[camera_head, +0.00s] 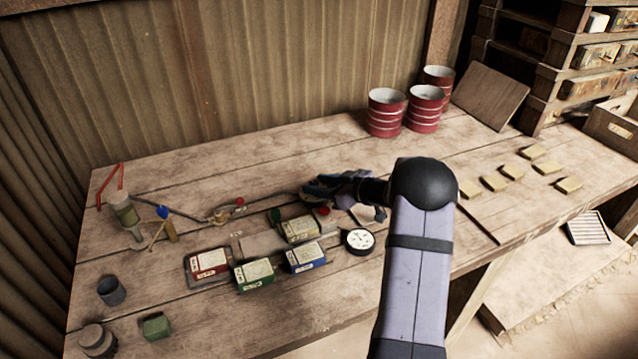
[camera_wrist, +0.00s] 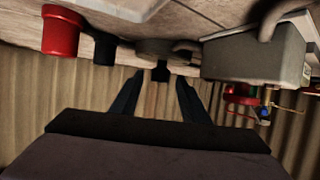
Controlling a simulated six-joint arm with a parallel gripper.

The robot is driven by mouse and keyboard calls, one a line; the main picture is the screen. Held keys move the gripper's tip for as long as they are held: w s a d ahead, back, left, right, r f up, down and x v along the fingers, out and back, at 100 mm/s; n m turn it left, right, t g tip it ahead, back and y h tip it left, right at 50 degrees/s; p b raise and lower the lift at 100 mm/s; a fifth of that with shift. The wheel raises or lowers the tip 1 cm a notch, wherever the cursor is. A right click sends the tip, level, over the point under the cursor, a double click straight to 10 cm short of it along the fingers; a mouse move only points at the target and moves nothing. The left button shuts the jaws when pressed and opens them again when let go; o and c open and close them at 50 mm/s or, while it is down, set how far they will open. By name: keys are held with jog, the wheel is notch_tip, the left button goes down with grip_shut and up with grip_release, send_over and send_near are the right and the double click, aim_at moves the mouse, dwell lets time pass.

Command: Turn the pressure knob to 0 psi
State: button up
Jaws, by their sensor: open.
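My gripper (camera_head: 308,190) reaches left over the press area in the head view. In the wrist view my gripper (camera_wrist: 160,80) is open, its two dark fingers apart. A small dark part, perhaps the pressure knob (camera_wrist: 161,73), shows in the gap between the fingertips, below a round grey-brown piece (camera_wrist: 153,48). I cannot tell whether the fingers touch it. In the head view the knob cannot be made out near my gripper. A round white-faced dial gauge (camera_head: 359,239) lies to the right of the labelled boxes; its reading is too small to tell.
A red cylinder (camera_wrist: 62,30) and a grey box (camera_wrist: 255,55) flank the fingers in the wrist view. Boxes with red (camera_head: 208,262), green (camera_head: 255,273) and blue (camera_head: 305,257) sides sit in front. Red drums (camera_head: 386,112) stand behind; tan tiles (camera_head: 512,171) lie right.

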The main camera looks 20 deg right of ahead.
jog(key=shift+w, duration=0.1)
grip_shut()
jog(key=shift+r+y+p, duration=0.1)
jog(key=shift+y+p, duration=0.3)
jog(key=shift+p, duration=0.25)
jog(key=shift+w+d+n+g+y+p, duration=0.1)
jog(key=shift+n+g+y+p, duration=0.25)
jog(key=shift+n+p, duration=0.35)
jog(key=shift+w+d+n+g+y+p, duration=0.1)
jog(key=shift+n+g+y+p, duration=0.3)
jog(key=shift+n+g+y, duration=0.3)
jog(key=shift+f+n+g+y+b, duration=0.3)
jog(key=shift+n+y+b, duration=0.2)
jog(key=shift+n+y, duration=0.3)
jog(key=shift+w+d+n+g+b, duration=0.1)
jog(key=shift+n+g+b, duration=0.4)
jog(key=shift+g+b, duration=0.1)
jog(key=shift+r+n+g+y+b, duration=0.2)
jog(key=shift+n+g+y+b, duration=0.2)
jog(key=shift+y+b, duration=0.2)
